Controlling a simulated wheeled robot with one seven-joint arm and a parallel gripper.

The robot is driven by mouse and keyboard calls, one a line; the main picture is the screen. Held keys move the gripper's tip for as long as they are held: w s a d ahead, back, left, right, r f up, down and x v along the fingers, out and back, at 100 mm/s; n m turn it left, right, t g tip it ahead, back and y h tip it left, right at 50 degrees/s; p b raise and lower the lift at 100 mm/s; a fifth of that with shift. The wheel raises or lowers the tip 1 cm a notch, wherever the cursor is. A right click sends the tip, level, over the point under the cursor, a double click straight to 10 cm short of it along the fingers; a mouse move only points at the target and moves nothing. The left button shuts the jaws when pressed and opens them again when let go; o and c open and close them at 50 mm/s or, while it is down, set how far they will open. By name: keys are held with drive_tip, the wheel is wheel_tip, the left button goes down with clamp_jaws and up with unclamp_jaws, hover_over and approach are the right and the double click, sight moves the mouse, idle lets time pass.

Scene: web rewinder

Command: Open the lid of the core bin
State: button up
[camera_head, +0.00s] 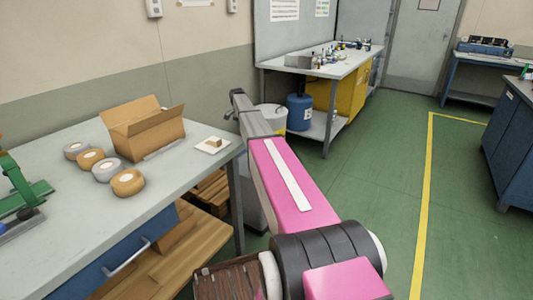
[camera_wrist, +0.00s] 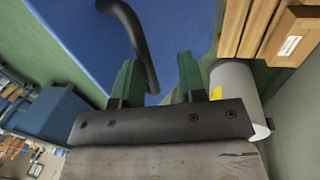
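In the wrist view a flat blue panel (camera_wrist: 85,30) fills the upper middle, with a curved black bar handle (camera_wrist: 133,32) on it. It looks like the lid of the core bin, and it lies flat with no gap visible. My gripper (camera_wrist: 157,68) is open, its two green fingers apart. The handle's lower end shows between the fingers, with space on both sides; I cannot tell how far beyond the fingertips it is. In the head view my pink arm hides the lid and most of a grey bin-like body (camera_head: 250,205) beside the table. I cannot make out my fingers there.
A worktable (camera_head: 205,175) stands left with an open cardboard box (camera_head: 145,135) and several tape rolls. A white bucket (camera_head: 280,112) and blue drum (camera_head: 299,112) stand beyond my arm. Wooden slats (camera_wrist: 255,25) lie close at the wrist view's upper right. Green floor on the right is clear.

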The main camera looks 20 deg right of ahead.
drive_tip(key=s+d+f+t+y, duration=0.1)
drive_tip(key=s+d+f, duration=0.8)
drive_tip(key=s+f, duration=0.2)
drive_tip(key=shift+s+f+t, duration=0.3)
drive_tip(key=shift+s+f, duration=0.05)
drive_tip(key=shift+s, duration=0.05)
drive_tip(key=shift+d, duration=0.1)
